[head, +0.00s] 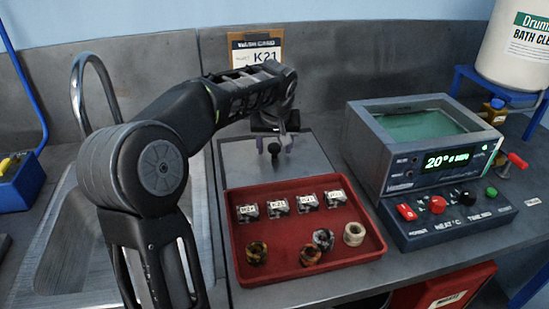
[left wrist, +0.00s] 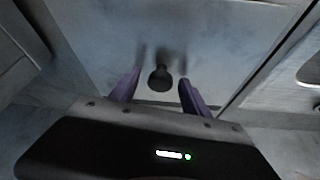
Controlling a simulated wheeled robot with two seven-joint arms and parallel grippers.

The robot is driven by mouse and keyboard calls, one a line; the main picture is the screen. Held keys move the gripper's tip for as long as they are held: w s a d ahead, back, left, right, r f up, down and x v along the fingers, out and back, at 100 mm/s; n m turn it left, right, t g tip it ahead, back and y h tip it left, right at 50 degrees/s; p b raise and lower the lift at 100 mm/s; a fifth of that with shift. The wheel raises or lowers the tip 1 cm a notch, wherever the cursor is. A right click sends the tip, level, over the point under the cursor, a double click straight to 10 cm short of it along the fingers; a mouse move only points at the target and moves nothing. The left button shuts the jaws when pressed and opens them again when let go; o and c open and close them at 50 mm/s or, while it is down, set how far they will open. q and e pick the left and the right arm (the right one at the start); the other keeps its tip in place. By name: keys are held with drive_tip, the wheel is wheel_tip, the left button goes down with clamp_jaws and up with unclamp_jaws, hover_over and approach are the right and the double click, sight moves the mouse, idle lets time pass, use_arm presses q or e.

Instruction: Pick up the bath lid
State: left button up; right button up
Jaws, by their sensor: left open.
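The bath lid (head: 312,163) is a flat grey plate with a black knob, lying on the bench behind the red tray. My left gripper (head: 274,142) is over the lid at the knob, with the arm reaching in from the left. In the left wrist view the lid (left wrist: 225,45) fills the middle, and its dark knob (left wrist: 160,79) shows between the two purple fingers of my open left gripper (left wrist: 158,92). I cannot tell whether the fingers touch the knob. My right gripper is not in view.
A red tray (head: 303,270) in front of the lid holds several labelled pieces and rings. The bath unit (head: 425,150) with a lit display and control knobs stands at the right. A sink (head: 62,245) and tap lie left. A card marked K21 (head: 256,48) stands behind.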

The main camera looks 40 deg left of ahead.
use_arm(q)
drive_tip(key=shift+w+f, duration=0.1)
drive_tip(key=shift+f, duration=0.1)
drive_tip(key=shift+c, duration=0.2)
clamp_jaws()
idle(0.6)
drive_tip(key=shift+r, duration=0.1)
